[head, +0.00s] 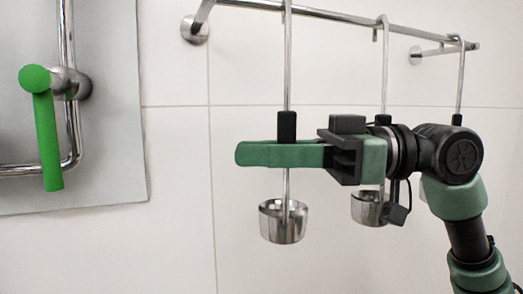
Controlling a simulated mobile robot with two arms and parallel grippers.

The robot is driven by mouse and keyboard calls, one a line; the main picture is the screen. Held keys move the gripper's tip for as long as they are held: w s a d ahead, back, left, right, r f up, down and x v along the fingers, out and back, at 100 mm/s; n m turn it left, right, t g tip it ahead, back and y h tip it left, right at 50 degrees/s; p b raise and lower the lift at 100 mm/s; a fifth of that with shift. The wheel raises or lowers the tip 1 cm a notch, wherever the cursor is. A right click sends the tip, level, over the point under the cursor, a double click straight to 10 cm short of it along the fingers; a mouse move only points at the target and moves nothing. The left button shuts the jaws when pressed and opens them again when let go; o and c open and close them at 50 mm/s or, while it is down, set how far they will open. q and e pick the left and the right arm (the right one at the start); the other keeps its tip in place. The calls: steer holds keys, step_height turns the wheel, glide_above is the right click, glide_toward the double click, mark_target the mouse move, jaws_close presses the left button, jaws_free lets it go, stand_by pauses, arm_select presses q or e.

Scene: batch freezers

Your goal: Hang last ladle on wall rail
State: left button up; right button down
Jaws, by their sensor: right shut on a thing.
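My right gripper (255,153) comes in from the right and is shut on the handle of a metal ladle (283,222), at the dark grip. The ladle hangs upright with its cup below the fingers. Its handle runs up to the wall rail (345,17) and meets it at the top edge of the picture; I cannot tell whether its hook sits on the rail. A second ladle (367,208) hangs from the rail further right, partly behind my gripper. A third ladle (460,82) hangs near the right end, its lower part hidden by my arm. My left gripper is out of view.
The rail is fixed to the white tiled wall (175,220) by round mounts (195,30). At left, a green handle (47,140) sticks out from a bent chrome pipe (68,30) in front of a grey panel (110,100). The wall between panel and ladles is clear.

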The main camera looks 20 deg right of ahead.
steer(key=c, duration=1.4)
jaws_free()
steer(key=shift+o, duration=0.2)
